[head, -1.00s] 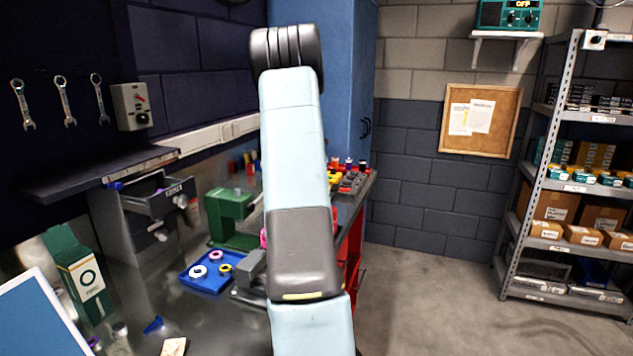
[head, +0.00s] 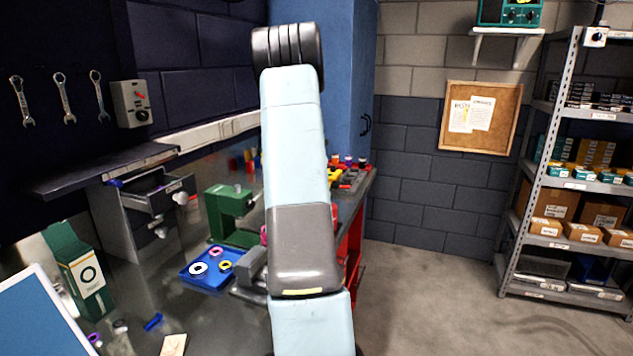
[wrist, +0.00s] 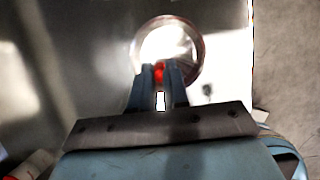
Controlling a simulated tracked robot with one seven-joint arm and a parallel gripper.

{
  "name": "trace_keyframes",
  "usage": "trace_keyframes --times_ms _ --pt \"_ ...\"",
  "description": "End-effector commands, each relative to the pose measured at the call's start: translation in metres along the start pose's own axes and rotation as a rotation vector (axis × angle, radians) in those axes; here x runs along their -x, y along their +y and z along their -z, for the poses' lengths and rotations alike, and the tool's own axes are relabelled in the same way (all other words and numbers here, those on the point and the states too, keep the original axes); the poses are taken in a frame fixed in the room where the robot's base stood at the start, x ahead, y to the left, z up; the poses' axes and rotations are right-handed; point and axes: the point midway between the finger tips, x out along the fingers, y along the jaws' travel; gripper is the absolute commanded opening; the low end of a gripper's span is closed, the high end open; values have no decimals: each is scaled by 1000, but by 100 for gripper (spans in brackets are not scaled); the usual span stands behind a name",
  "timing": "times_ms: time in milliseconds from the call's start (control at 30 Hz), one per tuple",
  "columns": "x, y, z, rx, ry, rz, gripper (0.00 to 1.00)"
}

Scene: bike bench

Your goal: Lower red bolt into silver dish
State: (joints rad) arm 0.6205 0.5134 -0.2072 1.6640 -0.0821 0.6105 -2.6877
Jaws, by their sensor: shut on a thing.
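In the wrist view my gripper (wrist: 160,78) is shut on the red bolt (wrist: 159,70), of which a small red part shows between the fingertips. The silver dish (wrist: 194,42) is a round, shiny shape just past the fingertips. The bolt overlaps the dish's near part in this view. I cannot tell how high the bolt is above the dish. In the head view my own arm hides the gripper, the bolt and the dish.
On the bench a blue tray (head: 205,281) holds several rings, beside a green device (head: 232,215). A grey drawer unit (head: 140,215) and a green box (head: 80,270) stand to the left. In the wrist view the bench edge is right of the dish.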

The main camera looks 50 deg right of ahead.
Motion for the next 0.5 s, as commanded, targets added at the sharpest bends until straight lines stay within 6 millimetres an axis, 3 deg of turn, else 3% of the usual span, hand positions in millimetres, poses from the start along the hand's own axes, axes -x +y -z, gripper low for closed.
trace_keyframes --times_ms 500 --pt "-6 0 2 0 0 0 0"
